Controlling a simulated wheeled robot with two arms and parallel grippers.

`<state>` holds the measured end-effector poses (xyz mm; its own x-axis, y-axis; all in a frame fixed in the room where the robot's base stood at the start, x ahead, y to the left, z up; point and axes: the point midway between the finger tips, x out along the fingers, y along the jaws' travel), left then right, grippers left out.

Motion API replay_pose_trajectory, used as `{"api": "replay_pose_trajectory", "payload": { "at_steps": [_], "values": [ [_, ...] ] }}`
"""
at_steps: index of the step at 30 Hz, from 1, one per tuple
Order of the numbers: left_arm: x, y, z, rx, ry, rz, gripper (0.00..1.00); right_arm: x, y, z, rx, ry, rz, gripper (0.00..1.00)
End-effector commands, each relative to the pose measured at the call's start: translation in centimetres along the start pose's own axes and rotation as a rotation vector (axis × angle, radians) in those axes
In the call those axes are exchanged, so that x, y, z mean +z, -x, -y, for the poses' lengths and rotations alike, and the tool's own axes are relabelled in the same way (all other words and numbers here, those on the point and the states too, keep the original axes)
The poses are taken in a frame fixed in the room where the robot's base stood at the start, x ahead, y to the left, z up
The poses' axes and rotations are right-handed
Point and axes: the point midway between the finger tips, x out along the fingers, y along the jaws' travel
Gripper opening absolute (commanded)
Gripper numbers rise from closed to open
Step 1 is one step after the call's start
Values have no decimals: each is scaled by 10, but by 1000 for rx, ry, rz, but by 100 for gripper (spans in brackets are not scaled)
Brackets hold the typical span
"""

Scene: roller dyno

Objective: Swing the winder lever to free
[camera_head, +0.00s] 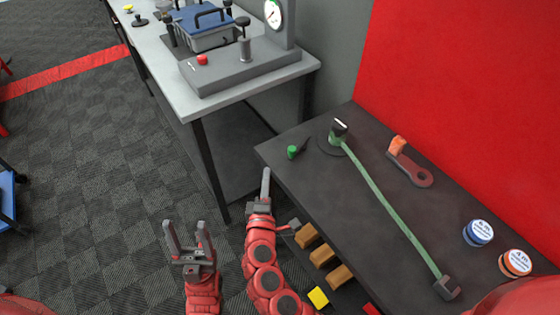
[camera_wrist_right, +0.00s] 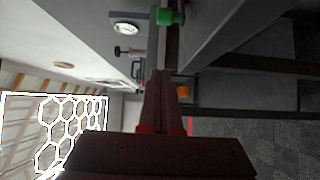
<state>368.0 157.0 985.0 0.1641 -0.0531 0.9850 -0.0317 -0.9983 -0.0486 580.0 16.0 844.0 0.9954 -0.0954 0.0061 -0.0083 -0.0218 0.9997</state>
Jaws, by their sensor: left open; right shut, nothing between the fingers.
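A dark round winder (camera_head: 338,136) with a white mark on top stands at the far end of the dark bench. A green strap (camera_head: 385,202) runs from it to a dark hook end (camera_head: 447,287). A small green-ended knob or lever tip (camera_head: 292,152) sits left of the winder, and a green end (camera_wrist_right: 170,17) shows at the top of the right wrist view. My right gripper (camera_head: 266,172) is shut and empty, beside the bench's left edge, apart from the green tip; its fingers (camera_wrist_right: 163,75) show in the wrist view. My left gripper (camera_head: 186,228) is open and empty over the floor.
A red arm with an orange grip (camera_head: 410,163) lies on the bench (camera_head: 345,215), right of the winder. Blue (camera_head: 478,232) and orange (camera_head: 515,263) round tins stand nearer. A grey table (camera_head: 185,85) with a gauge (camera_head: 274,14) stands behind. Wooden blocks (camera_head: 322,256) sit at the bench's front side.

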Motion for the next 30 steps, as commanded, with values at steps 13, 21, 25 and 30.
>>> {"api": "replay_pose_trajectory", "payload": {
  "at_steps": [13,21,25,30],
  "values": [
    [-3,-16,1,0,-1,0,61,1,-71,-5,4,1,7,0],
    [-4,-27,2,0,0,0,61,15,-95,-4,0,1,4,0],
    [-5,-32,2,0,0,0,61,30,-89,-3,1,1,5,0],
    [-6,-34,2,0,0,1,61,38,-86,-3,3,-2,3,0]
  ]
}}
